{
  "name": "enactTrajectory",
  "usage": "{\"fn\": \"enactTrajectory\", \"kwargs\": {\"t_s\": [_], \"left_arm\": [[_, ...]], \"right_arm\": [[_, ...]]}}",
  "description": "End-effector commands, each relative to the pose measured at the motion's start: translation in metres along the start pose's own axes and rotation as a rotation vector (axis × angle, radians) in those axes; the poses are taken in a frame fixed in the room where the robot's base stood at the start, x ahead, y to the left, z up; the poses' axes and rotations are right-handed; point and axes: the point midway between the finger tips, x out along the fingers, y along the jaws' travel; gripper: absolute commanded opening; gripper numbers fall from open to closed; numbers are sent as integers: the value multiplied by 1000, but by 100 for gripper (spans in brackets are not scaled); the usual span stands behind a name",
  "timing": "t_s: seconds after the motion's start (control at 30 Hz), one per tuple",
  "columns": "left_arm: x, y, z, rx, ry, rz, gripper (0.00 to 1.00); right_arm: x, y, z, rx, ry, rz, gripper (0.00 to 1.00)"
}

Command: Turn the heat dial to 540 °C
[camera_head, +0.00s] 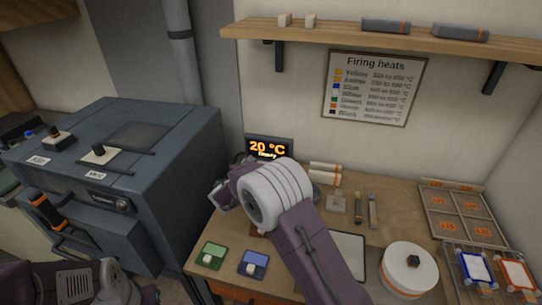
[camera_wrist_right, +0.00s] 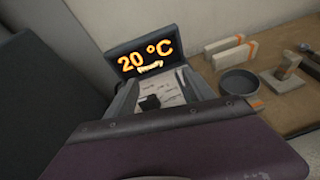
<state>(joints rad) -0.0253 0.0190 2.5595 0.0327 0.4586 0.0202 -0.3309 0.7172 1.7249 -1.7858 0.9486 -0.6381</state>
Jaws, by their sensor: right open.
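The heat display (camera_head: 269,149) stands at the back left of the bench and reads 20 °C in orange, with a smaller word below. It also shows in the right wrist view (camera_wrist_right: 146,56). In the wrist view the heat dial (camera_wrist_right: 149,103) is a small dark knob on a pale marked face below the display; its markings are too small to read. My right gripper (camera_wrist_right: 160,95) is open, its grey fingers on either side of the dial; I cannot tell whether they touch it. In the head view my right wrist hides the dial. My left gripper is out of view.
A large blue-grey kiln (camera_head: 150,135) stands left of the bench. A firing heats chart (camera_head: 374,88) hangs on the wall. A dark bowl (camera_wrist_right: 239,82) stands near the display. Green (camera_head: 213,256) and blue (camera_head: 253,264) trays lie at the front; a white turntable (camera_head: 408,268) stands right.

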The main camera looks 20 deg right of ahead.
Motion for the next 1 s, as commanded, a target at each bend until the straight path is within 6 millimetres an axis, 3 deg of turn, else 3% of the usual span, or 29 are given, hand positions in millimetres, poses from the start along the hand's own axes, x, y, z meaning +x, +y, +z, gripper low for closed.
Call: {"fn": "enactTrajectory", "kwargs": {"t_s": [0.03,0.1,0.2,0.37,0.7,0.83,1.0], "left_arm": [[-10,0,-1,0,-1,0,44],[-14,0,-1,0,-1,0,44],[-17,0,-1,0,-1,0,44],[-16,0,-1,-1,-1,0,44],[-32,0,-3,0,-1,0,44],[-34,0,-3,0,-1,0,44],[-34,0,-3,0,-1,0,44]], "right_arm": [[-6,20,-16,-49,11,36,62],[-12,30,-42,-93,37,53,62],[-19,37,-59,-126,54,69,62],[-15,37,-60,-123,54,70,62],[50,40,-62,-121,55,67,62],[66,42,-64,-120,55,69,62],[72,42,-65,-121,55,69,62]]}}
